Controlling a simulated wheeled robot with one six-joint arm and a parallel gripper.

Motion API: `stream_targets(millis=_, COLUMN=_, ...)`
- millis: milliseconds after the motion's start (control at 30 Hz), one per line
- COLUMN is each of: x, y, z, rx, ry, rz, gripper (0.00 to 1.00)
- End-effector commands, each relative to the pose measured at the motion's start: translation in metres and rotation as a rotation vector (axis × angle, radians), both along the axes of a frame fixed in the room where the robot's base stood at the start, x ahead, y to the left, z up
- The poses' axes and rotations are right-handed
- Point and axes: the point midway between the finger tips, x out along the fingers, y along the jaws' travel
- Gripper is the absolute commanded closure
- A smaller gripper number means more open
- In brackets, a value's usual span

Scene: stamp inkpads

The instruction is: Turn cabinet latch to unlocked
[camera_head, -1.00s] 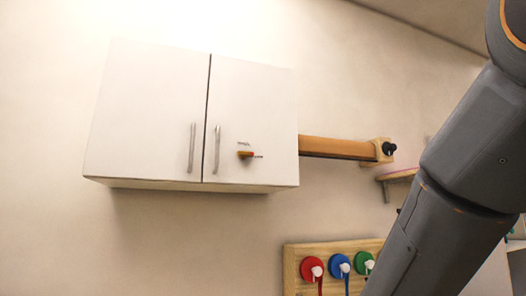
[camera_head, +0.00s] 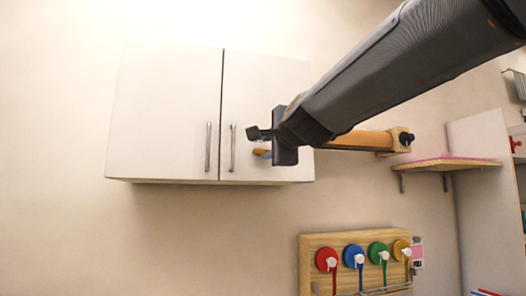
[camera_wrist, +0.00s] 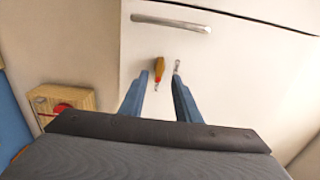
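The white two-door cabinet (camera_head: 165,110) hangs on the wall with both doors shut. Its orange latch (camera_head: 260,151) is on the right door, beside the handle, and partly hidden by my gripper (camera_head: 262,145) in the head view. In the wrist view the latch (camera_wrist: 159,68) lies lengthwise up the picture, between and just beyond the blue fingertips of my gripper (camera_wrist: 160,80). The gripper is open and empty. Small marks sit near the latch; their text is too small to read. I cannot tell whether a finger touches the door.
Metal door handles (camera_head: 208,147) stand out from the doors; one (camera_wrist: 170,22) is near the fingers in the wrist view. A wooden bar (camera_head: 365,140) juts out right of the cabinet. A shelf (camera_head: 445,163) and a board with coloured discs (camera_head: 318,245) are lower right.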

Motion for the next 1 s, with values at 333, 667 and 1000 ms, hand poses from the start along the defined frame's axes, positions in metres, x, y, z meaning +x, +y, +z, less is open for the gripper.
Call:
stream_targets(millis=333, x=0.046, y=0.013, z=-0.001, rx=-0.003, ry=0.001, rz=0.001, gripper=0.70)
stream_targets(millis=667, x=0.055, y=0.016, z=-0.001, rx=-0.004, ry=0.001, rz=0.001, gripper=0.70)
stream_targets(millis=1000, x=0.054, y=0.016, z=-0.001, rx=-0.004, ry=0.001, rz=0.001, gripper=1.00)
